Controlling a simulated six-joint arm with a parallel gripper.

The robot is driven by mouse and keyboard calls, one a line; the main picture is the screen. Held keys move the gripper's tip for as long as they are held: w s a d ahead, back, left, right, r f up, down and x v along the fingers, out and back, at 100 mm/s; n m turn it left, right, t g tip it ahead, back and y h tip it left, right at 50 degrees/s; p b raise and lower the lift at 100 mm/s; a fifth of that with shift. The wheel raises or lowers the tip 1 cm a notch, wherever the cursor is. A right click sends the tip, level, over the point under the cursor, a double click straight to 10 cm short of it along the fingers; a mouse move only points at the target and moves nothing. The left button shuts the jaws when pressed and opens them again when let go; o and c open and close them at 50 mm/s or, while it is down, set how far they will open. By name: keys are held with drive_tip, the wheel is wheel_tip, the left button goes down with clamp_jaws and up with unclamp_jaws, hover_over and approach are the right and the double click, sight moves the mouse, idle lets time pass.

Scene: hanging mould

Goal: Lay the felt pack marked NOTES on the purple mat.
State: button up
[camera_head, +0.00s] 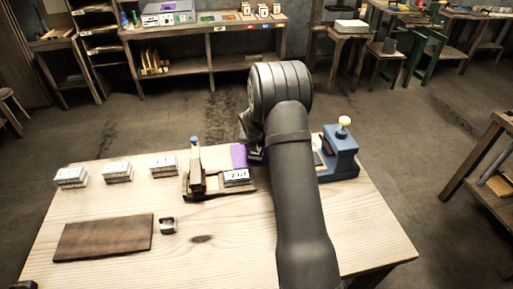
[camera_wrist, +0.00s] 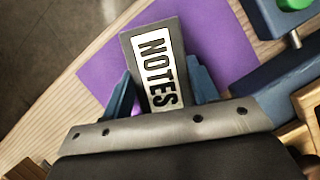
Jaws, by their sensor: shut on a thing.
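In the wrist view my gripper (camera_wrist: 160,86) is shut on the dark grey felt pack (camera_wrist: 158,70), with one blue finger on each side. The pack's white label reads NOTES and faces the camera. The purple mat (camera_wrist: 225,42) lies behind and below the pack, which overlaps it in this view. I cannot tell whether the pack touches the mat. In the head view a strip of the purple mat (camera_head: 239,156) shows left of my arm. My arm hides most of the mat, the gripper and the held pack there.
Several labelled blocks (camera_head: 118,172) and a brown board (camera_head: 103,238) lie further left. The table's front right is clear.

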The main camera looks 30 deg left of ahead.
drive_tip(key=shift+f, duration=0.15)
drive_tip(key=o, duration=1)
drive_tip(key=shift+o, duration=0.2)
drive_tip(key=v, duration=1.2)
